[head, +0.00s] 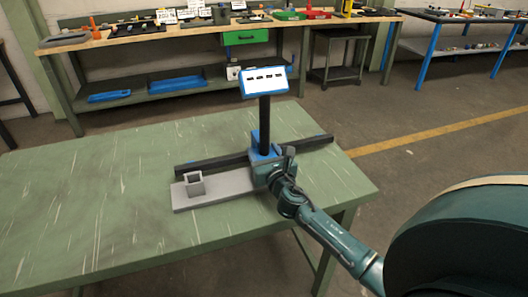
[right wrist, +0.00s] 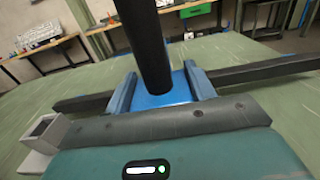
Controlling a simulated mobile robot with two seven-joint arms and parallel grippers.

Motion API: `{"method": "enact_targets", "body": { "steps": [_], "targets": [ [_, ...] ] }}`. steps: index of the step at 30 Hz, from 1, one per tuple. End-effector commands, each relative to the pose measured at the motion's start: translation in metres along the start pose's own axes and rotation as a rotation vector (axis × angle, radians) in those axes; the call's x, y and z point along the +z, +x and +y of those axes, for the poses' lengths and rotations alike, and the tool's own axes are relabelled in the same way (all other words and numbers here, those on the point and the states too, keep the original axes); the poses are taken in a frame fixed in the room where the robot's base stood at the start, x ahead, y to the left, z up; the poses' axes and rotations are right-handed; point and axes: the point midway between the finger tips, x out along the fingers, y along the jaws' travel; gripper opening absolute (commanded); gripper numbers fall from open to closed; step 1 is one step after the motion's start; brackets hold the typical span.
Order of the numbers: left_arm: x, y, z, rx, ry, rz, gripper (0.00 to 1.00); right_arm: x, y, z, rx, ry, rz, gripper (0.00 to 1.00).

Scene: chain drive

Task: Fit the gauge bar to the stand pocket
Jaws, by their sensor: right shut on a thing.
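The grey stand plate (head: 222,196) lies on the green table, with a square, open-topped pocket (head: 195,185) near its left end. The pocket also shows at the left of the right wrist view (right wrist: 43,134). My right gripper (head: 268,172) is shut on the blue block (right wrist: 165,92) of what looks like the gauge bar, at the right end of the plate. A black upright post (head: 264,122) rises from this block. A long dark bar (head: 215,163) runs past behind it; whether they join is hidden. My left gripper is out of view.
A blue-framed panel (head: 265,82) tops the black post. The green table (head: 90,215) is clear at the left and front. A workbench (head: 130,42) with tools and blue trays stands behind, across open floor.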

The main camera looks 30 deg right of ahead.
Motion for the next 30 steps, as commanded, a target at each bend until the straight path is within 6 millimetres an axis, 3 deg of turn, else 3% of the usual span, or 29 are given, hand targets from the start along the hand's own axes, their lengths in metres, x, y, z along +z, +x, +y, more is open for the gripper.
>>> {"method": "enact_targets", "body": {
  "steps": [29,30],
  "targets": [
    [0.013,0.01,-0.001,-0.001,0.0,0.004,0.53,-0.015,0.001,0.0,0.001,-0.001,-0.012,0.0],
    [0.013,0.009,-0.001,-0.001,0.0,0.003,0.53,-0.013,0.001,0.0,0.001,-0.001,-0.012,0.57]
  ]
}}
